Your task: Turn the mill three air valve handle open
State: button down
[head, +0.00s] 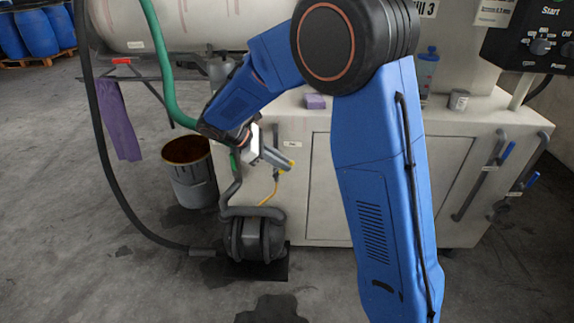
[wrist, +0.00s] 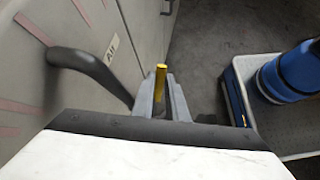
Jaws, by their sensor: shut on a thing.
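My gripper (head: 280,161) reaches down and right from my arm to the front of the pale cabinet beside the mill 3 sign (head: 428,8). It is shut on the yellow valve handle (wrist: 160,78), which stands between the two grey fingers in the wrist view. The handle's yellow end (head: 292,164) shows at the fingertips in the head view. A label reading "Air" (wrist: 111,48) is on the cabinet beside it. The valve body is hidden, and I cannot tell how far the handle is turned.
A curved dark pipe (wrist: 85,62) stands out beside the label. A pump (head: 254,238) and a thin yellow hose (head: 268,193) are below my gripper. A bucket (head: 190,172) and a green hose (head: 160,60) are to the left. Blue-handled pipes (head: 507,151) are at the right.

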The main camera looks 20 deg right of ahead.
jog(key=shift+w+a+r+n+g+h, duration=0.2)
jog(key=shift+a+h, duration=0.4)
jog(key=shift+h, duration=0.45)
jog(key=shift+w+a+f+n+g+h, duration=0.1)
jog(key=shift+w+a+g+h, duration=0.15)
jog(key=shift+a+h, duration=0.6)
jog(key=shift+d+h, duration=0.2)
jog(key=shift+h, duration=0.1)
jog(key=c, duration=1.7)
grip_release()
jog(key=shift+c, duration=0.2)
jog(key=v, duration=1.7)
jog(key=shift+a+r, duration=0.2)
